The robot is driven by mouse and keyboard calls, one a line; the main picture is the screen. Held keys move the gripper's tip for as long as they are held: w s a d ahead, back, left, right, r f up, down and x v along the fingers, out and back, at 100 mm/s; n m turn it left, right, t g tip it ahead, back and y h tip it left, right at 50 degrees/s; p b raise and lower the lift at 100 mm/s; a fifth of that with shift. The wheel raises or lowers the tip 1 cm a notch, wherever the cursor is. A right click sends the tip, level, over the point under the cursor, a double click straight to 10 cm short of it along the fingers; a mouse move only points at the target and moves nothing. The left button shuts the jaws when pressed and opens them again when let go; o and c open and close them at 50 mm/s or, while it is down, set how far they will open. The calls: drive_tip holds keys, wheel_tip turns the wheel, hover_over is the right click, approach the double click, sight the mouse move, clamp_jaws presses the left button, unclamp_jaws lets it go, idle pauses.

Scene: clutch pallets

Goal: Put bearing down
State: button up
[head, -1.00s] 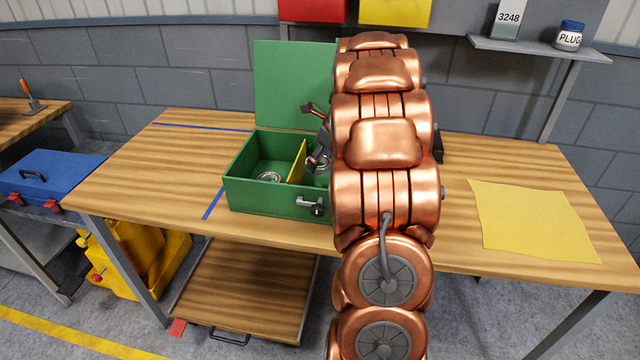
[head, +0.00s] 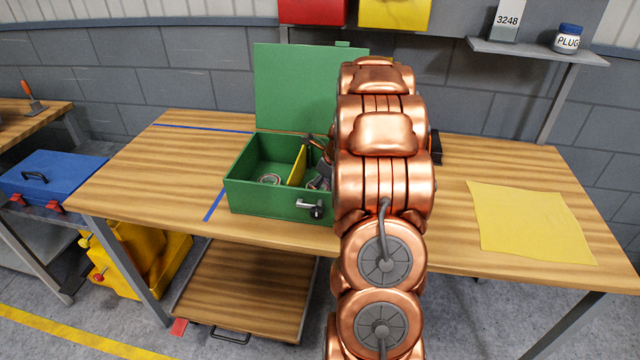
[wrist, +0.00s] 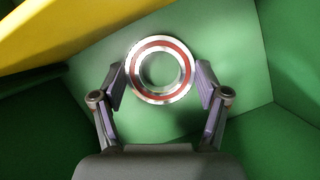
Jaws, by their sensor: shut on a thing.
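A bearing (wrist: 133,68), a silver ring with a red band, is between the fingertips of my gripper (wrist: 160,86) in the wrist view. My gripper is shut on it, with a finger at each side. Green box walls surround it, and the yellow divider (wrist: 60,32) is at the upper left. In the head view my gripper (head: 318,182) is low in the right compartment of the green box (head: 265,200), mostly hidden by my arm. Another ring-shaped bearing (head: 270,179) lies in the left compartment. Whether the held bearing touches the floor, I cannot tell.
The box's green lid (head: 300,90) stands open behind it. A yellow cloth (head: 530,222) lies on the right of the wooden table (head: 140,185). Blue tape (head: 214,203) marks the table left of the box. The yellow divider (head: 298,166) splits the box.

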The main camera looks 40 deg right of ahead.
drive_tip(key=o, duration=1.6)
drive_tip(key=shift+c, duration=0.2)
drive_tip(key=b+v, duration=0.3)
drive_tip(key=v, duration=0.9)
drive_tip(key=a+n, duration=0.2)
drive_tip(key=a, duration=0.2)
drive_tip(key=a+n+g, duration=0.1)
drive_tip(key=a+n, duration=0.1)
drive_tip(key=a, duration=0.2)
drive_tip(key=s+a+r+n, duration=0.1)
drive_tip(key=a+n, duration=0.1)
drive_tip(key=a, duration=0.2)
drive_tip(key=shift+r+n+y, duration=0.1)
drive_tip(key=shift+n+y, duration=0.2)
drive_tip(key=s+a+n+g, duration=0.1)
drive_tip(key=s+a+n, duration=0.2)
drive_tip(key=a+n, duration=0.3)
drive_tip(key=s+a+n+g, duration=0.1)
drive_tip(key=s+a+n, duration=0.3)
drive_tip(key=a, duration=0.4)
drive_tip(key=s+a+f+n+g, duration=0.1)
drive_tip(key=s+a+n, duration=0.4)
drive_tip(key=s+n, duration=0.3)
drive_tip(key=s+a+f+n+g+h, duration=0.1)
drive_tip(key=s+a+f+n+g, duration=0.1)
drive_tip(key=s+a+n, duration=0.4)
drive_tip(key=s+n, duration=0.3)
drive_tip(key=s, duration=0.2)
drive_tip(key=shift+h, duration=0.3)
